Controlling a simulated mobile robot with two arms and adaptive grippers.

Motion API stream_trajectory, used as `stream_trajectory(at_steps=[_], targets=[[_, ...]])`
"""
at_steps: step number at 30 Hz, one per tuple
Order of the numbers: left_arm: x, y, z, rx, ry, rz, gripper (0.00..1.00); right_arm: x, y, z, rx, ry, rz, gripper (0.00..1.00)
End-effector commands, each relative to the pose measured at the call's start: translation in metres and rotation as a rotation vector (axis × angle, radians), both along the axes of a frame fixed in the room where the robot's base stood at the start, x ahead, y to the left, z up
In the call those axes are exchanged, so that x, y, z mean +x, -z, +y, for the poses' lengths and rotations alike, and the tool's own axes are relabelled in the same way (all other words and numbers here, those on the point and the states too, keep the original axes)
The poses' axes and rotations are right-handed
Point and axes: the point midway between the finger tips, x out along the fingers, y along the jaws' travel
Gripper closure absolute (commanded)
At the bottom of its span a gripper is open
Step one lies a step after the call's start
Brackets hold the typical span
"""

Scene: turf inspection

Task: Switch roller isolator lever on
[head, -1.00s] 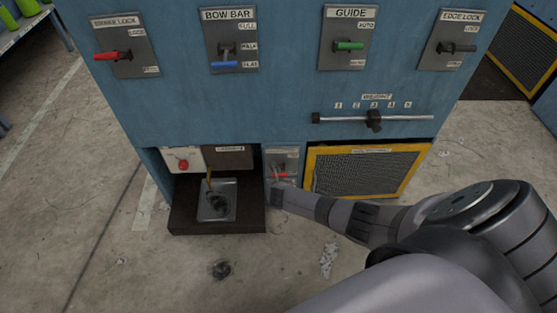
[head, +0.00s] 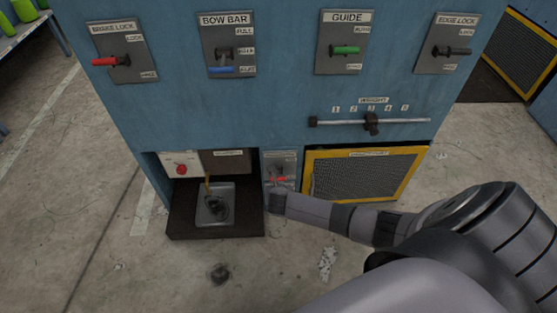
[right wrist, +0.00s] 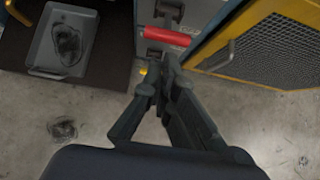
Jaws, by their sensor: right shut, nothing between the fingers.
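The isolator panel (head: 281,158) is a small grey plate low on the blue machine, between the dark recess and the yellow-framed grille. Its lever has a red handle (head: 281,179), which also shows as a red horizontal grip in the right wrist view (right wrist: 167,36). My right gripper (head: 276,190) is in front of the lower part of this panel. In the right wrist view its fingers (right wrist: 168,62) are together and empty, with their tips just below the red handle. I cannot tell whether they touch it. The panel's lower part is partly hidden. My left gripper is not in view.
A dark recess with a metal tray (head: 215,204) lies left of the panel, with a red knob (head: 181,169) above it. A yellow-framed grille (head: 365,176) lies right. Several levers and a slider bar (head: 372,122) are above. The concrete floor in front is mostly clear.

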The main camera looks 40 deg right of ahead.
Motion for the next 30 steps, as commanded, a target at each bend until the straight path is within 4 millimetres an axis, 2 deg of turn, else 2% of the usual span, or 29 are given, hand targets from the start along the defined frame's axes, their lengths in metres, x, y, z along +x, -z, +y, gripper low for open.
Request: stream_trajectory(at_steps=[6,12,30], targets=[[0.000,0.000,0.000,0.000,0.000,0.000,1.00,-0.023,-0.022,0.014,0.004,-0.003,0.006,1.00],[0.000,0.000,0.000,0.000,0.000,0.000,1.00,-0.036,-0.037,0.022,0.004,-0.001,0.009,1.00],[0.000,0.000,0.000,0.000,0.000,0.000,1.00,-0.040,-0.041,0.025,0.005,0.000,0.011,1.00]])
